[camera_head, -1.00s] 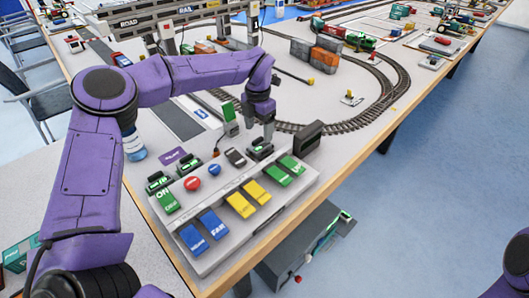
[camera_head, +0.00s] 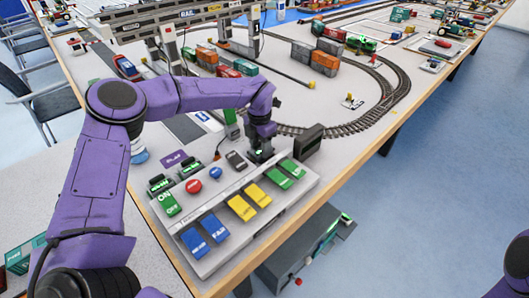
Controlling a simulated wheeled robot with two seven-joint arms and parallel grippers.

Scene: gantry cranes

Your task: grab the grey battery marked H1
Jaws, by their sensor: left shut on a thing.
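My left gripper (camera_head: 262,153) points down at the back right of the control box (camera_head: 290,203). It is shut on a small dark thing with a green light, which is mostly hidden by the fingers. I cannot read any H1 mark, so I cannot tell whether this is the grey battery. Two similar dark units with green displays, one (camera_head: 160,186) and another (camera_head: 190,167), sit at the back left of the box. A dark grey piece (camera_head: 236,160) lies just left of the gripper. My right gripper is out of view.
The box carries green, blue and yellow rocker switches, a red button (camera_head: 193,186) and a blue button (camera_head: 215,172). A dark upright block (camera_head: 308,141) stands close right of the gripper. Curved track (camera_head: 375,115) and containers (camera_head: 325,62) lie behind. The table edge is in front.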

